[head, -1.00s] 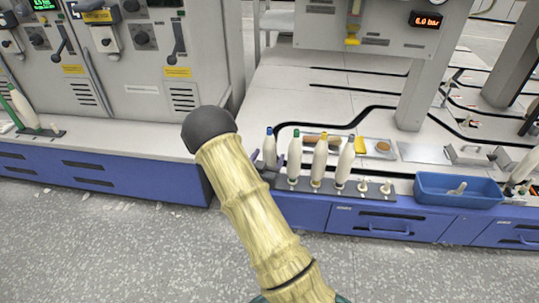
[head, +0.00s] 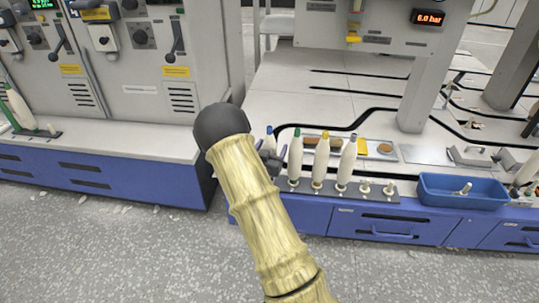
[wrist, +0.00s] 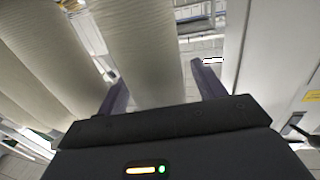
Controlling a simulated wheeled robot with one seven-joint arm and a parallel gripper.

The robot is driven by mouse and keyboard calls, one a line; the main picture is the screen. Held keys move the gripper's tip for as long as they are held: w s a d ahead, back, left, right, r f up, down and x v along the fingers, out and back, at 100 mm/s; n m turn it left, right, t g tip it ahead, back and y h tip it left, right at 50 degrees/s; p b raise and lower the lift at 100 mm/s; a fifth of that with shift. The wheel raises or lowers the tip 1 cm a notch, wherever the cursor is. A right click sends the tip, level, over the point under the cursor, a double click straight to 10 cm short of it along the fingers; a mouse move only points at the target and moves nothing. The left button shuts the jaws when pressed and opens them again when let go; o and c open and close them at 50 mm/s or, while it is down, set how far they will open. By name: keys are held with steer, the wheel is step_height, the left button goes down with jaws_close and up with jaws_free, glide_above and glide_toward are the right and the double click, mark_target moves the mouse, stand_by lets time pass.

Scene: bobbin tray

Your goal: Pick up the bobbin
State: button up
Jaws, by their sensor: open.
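Several white bobbins stand upright in a row on a dark peg rail. The leftmost has a blue tip (head: 269,131), and most of its body is hidden behind my arm and gripper. The others have a green tip (head: 296,155), a yellow tip (head: 321,160) and a grey-blue tip (head: 347,162). My gripper (head: 272,160) is at the leftmost bobbin, partly hidden by my arm. In the wrist view my gripper (wrist: 162,90) is open, with a pale bobbin (wrist: 145,45) between its two purple fingers. A gap shows beside the right finger. Contact is not clear.
Neighbouring bobbins (wrist: 45,55) stand close on the left in the wrist view. Empty pegs (head: 376,189) are at the rail's right end. A blue bin (head: 440,199) with a small white piece inside stands further right. A grey machine cabinet (head: 150,95) rises on the left.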

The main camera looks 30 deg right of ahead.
steer(key=c, duration=1.1)
step_height(320, 180, up, 10)
steer(key=p, duration=0.6)
steer(key=shift+r, duration=0.1)
